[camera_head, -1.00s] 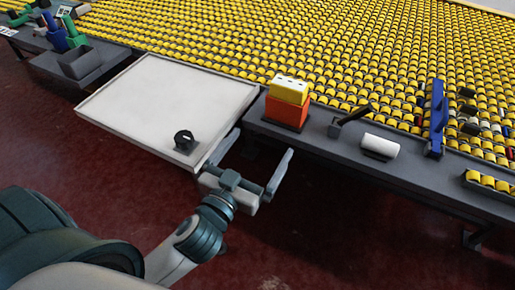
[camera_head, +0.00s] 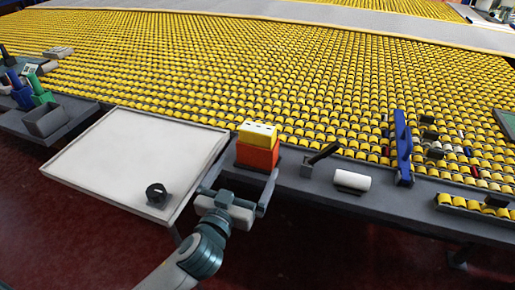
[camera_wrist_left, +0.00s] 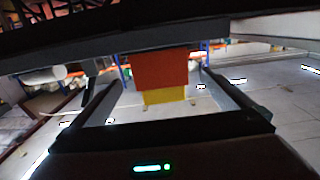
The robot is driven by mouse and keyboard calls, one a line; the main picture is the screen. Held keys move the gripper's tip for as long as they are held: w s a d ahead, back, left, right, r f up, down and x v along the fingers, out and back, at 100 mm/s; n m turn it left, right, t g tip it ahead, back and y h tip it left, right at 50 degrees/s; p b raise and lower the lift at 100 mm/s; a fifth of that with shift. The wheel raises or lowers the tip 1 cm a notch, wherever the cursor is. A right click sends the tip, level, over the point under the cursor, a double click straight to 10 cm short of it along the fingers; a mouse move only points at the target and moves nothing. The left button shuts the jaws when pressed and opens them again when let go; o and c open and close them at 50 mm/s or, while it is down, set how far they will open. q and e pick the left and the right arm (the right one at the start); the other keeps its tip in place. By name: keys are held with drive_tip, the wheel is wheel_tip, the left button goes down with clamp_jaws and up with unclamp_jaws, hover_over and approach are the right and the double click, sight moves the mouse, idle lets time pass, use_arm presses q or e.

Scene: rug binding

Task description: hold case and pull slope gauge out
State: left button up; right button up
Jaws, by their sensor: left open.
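The orange case (camera_head: 257,157) stands upright on the near edge of the grey table, left of centre. The yellow slope gauge (camera_head: 259,134) sticks up out of its top, with pale marks on its upper face. My left gripper (camera_head: 241,180) is open and empty, in front of the case on its near side, with its fingers pointing toward it. In the left wrist view the case (camera_wrist_left: 160,70) and the gauge (camera_wrist_left: 164,96) appear upside down, ahead and between the two spread fingers. Contact does not show. My right gripper is not in view.
A white tray (camera_head: 130,150) with a black knob (camera_head: 156,194) lies left of the case. A dark-handled tool (camera_head: 322,154), a white roll (camera_head: 351,180) and a blue upright tool (camera_head: 402,148) stand to the right. Rows of yellow rollers (camera_head: 300,80) fill the area behind.

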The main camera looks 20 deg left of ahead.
sight(254, 156)
use_arm(q)
drive_tip(key=w, duration=0.8)
drive_tip(key=shift+w+d+p, duration=0.15)
drive_tip(key=shift+p, duration=0.15)
drive_tip(key=shift+w, duration=0.35)
drive_tip(key=c, duration=1.3)
drive_tip(key=o, duration=0.4)
drive_tip(key=shift+c, duration=0.6)
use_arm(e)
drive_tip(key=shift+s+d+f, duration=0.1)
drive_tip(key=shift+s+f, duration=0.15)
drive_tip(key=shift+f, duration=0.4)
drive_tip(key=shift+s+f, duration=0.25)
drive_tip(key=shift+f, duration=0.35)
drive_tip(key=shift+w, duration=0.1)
